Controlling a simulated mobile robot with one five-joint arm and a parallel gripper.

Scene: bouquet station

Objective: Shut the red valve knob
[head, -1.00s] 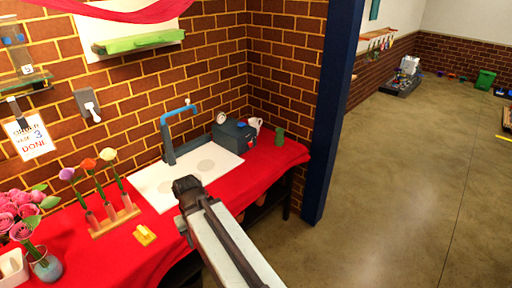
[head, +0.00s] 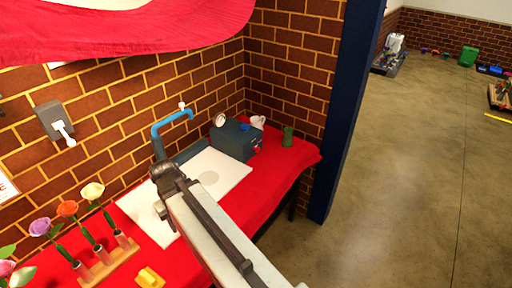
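I cannot make out a red valve knob for certain in the head view. A dark teal box (head: 235,140) stands at the back right of the red-covered table, with a round white gauge (head: 219,119) and a small blue knob (head: 244,127) on top. Any small detail on its right face is too small to tell. A blue bent pipe (head: 156,138) with a small white piece on top (head: 182,105) rises left of the box. My gripper (head: 166,180) is over the white board, in front of the pipe and apart from the box. Its fingers are not clear.
The white board (head: 225,172) lies before the box. A flower rack (head: 112,262) and yellow block (head: 150,277) are front left. A blue post (head: 345,120) borders open floor (head: 410,170).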

